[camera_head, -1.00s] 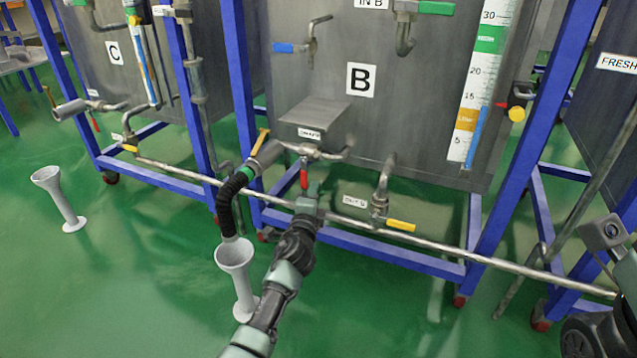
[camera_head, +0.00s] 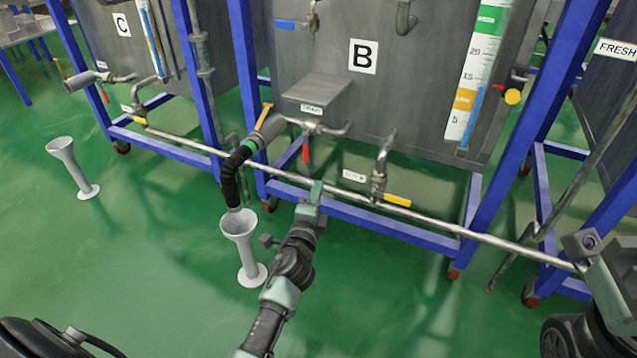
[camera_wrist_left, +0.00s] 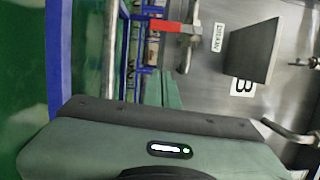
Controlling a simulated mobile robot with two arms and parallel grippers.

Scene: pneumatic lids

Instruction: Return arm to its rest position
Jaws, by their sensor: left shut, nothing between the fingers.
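My left arm reaches in from the bottom of the head view. Its gripper (camera_head: 311,194) is shut and empty, in front of the lower pipe of tank B (camera_head: 362,90). It is apart from the red drain valve handle (camera_head: 306,150), which hangs straight down under the drain pipe above it. In the left wrist view the red handle (camera_wrist_left: 165,26) shows beyond my gripper body, with tank B's plate sideways. The fingertips are small in the head view. A part of my other arm shows at the right edge; its fingers are not visible.
A white funnel stand (camera_head: 240,229) stands on the green floor left of my arm, under a black hose (camera_head: 231,176). Another funnel (camera_head: 64,150) stands farther left. Blue frames (camera_head: 405,238) and a long horizontal pipe (camera_head: 452,226) run ahead. A yellow handle (camera_head: 397,200) sticks out at right.

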